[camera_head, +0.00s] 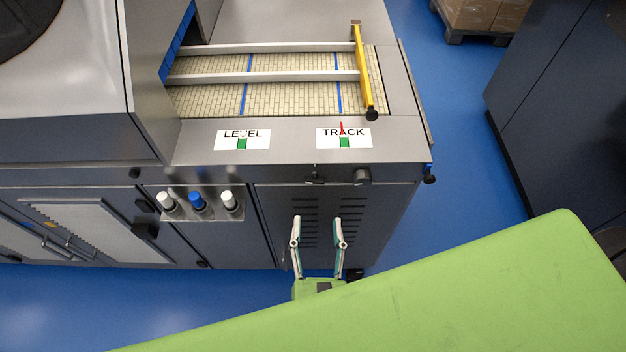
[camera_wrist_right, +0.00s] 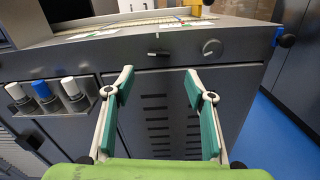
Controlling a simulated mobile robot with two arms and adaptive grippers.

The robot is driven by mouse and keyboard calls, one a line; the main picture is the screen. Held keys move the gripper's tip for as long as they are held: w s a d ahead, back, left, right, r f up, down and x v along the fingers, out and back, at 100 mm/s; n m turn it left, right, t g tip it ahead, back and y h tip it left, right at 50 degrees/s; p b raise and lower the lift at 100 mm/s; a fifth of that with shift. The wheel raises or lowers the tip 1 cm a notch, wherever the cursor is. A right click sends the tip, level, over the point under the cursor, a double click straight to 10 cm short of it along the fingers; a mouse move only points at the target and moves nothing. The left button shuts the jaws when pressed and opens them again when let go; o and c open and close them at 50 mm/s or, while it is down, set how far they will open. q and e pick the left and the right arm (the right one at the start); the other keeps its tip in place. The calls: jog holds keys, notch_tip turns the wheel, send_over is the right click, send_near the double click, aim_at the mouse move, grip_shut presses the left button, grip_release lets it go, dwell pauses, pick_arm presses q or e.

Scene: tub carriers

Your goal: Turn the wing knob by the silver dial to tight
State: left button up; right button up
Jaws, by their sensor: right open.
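The small dark wing knob (camera_head: 315,180) sits on the machine's front edge, below the space between the LEVEL and TRACK labels. It also shows in the right wrist view (camera_wrist_right: 158,53), with its wing lying roughly level. The round silver dial (camera_head: 362,176) is just to its right, and shows in the right wrist view too (camera_wrist_right: 212,47). My right gripper (camera_head: 317,222) is open and empty before the vented front panel. In the right wrist view its fingertips (camera_wrist_right: 160,72) stand apart, with the knob beyond and between them, not touched. My left gripper is not in view.
A bracket with two white-capped bottles and one blue-capped bottle (camera_head: 197,201) is on the left of the front. A conveyor (camera_head: 290,95) with rails and a yellow bar (camera_head: 361,70) lies above. A black knob (camera_head: 430,179) juts from the right corner. Blue floor is clear on the right.

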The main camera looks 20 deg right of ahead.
aim_at(315, 183)
jog(key=p+x, duration=0.2)
jog(key=x, duration=0.8)
jog(key=shift+a+p, duration=0.15)
jog(key=shift+p, duration=0.2)
jog(key=shift+w+d+f, duration=0.1)
jog(key=shift+w+d, duration=0.1)
jog(key=shift+w, duration=0.35)
jog(key=c, duration=1.1)
